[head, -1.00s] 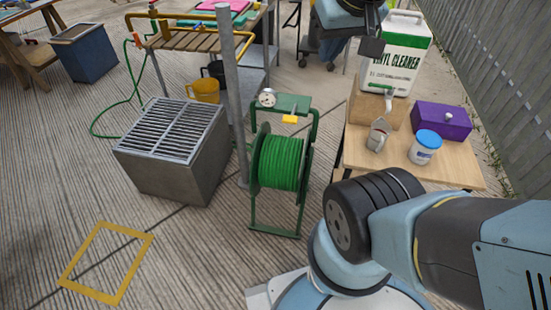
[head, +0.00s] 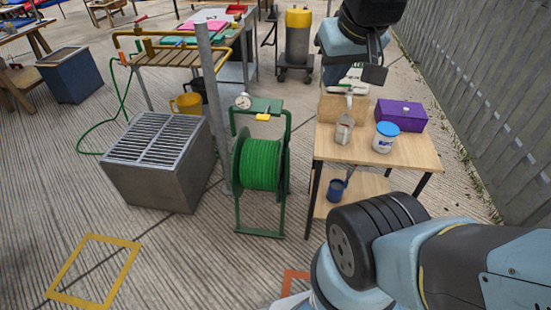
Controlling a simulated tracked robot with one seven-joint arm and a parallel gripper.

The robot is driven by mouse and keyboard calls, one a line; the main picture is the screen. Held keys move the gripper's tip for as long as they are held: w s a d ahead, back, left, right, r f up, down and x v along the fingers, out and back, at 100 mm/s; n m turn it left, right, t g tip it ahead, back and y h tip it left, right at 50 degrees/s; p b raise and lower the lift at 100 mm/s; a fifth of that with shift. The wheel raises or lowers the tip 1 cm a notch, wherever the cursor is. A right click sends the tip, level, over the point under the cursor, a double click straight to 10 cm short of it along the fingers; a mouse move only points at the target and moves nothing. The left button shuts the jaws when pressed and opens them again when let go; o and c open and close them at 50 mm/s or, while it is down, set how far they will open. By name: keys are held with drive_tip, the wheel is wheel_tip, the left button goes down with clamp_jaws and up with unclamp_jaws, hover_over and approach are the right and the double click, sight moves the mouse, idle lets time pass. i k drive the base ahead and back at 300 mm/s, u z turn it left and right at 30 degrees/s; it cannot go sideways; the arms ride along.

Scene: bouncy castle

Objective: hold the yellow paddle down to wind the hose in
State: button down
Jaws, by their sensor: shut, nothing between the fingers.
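The hose reel (head: 288,172) is a green frame holding a drum of green hose (head: 262,163). Its yellow paddle (head: 263,117) sticks out at the front of the top plate, next to a round white gauge (head: 242,101). The paddle looks clear of any contact. My gripper (head: 375,74) hangs at the upper right, above the back of the wooden table. It is shut with nothing in it, well to the right of the paddle and higher in the picture. My arm partly hides what lies behind it.
The wooden table (head: 408,157) right of the reel carries a purple box (head: 402,115), a white-and-blue tub (head: 386,137) and a metal can (head: 344,129). A grey post (head: 216,110) and grated metal box (head: 158,160) stand left.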

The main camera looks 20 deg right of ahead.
sight(265, 117)
drive_tip(key=z, duration=0.35)
drive_tip(key=k, duration=1.5)
drive_tip(key=u, duration=0.55)
drive_tip(key=i, duration=1.8)
drive_tip(key=z, duration=0.4)
